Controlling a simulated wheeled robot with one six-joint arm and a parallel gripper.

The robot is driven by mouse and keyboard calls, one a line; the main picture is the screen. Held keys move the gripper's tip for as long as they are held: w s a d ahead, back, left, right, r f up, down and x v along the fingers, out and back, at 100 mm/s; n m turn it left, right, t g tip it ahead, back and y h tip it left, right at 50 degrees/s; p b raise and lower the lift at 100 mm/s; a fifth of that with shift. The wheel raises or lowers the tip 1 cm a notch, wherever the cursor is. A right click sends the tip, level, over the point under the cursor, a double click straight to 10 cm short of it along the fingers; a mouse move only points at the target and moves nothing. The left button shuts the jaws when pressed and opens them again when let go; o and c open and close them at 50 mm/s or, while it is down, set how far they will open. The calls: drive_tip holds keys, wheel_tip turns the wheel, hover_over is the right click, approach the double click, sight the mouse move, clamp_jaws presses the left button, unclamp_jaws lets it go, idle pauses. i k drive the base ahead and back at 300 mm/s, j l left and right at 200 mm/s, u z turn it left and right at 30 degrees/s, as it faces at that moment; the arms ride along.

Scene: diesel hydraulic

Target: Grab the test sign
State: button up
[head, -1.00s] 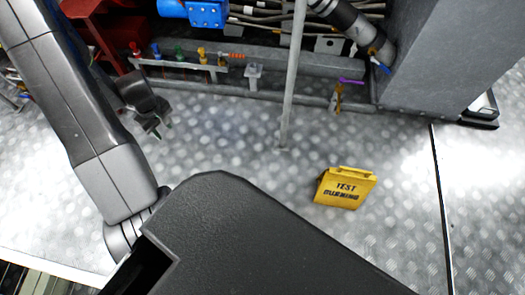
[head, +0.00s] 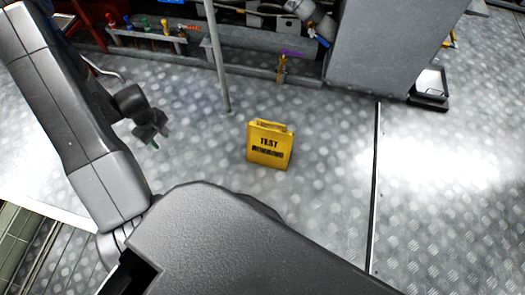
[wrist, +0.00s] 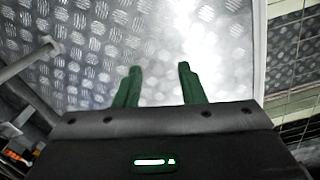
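The test sign (head: 269,145) is a small yellow folding sign with black "TEST" lettering. It stands on the metal floor near the middle of the head view. My gripper (head: 154,143) is to the left of the sign in the head view, apart from it and seen small. In the wrist view, my gripper (wrist: 158,88) shows two green fingers spread apart with nothing between them. The sign does not show in the wrist view.
A thin grey post (head: 217,60) rises behind and left of the sign. A large grey cabinet (head: 385,50) stands behind right, near a purple-handled valve (head: 284,66). Diamond-plate floor (head: 330,190) around the sign is clear. A dark floor seam (head: 375,190) runs to its right.

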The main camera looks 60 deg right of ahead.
sight(271, 147)
drive_tip(key=k+l+u, duration=0.4)
drive_tip(key=k+l, duration=0.75)
drive_tip(key=l, duration=0.25)
drive_tip(key=k+l, duration=0.1)
drive_tip(key=l, duration=0.25)
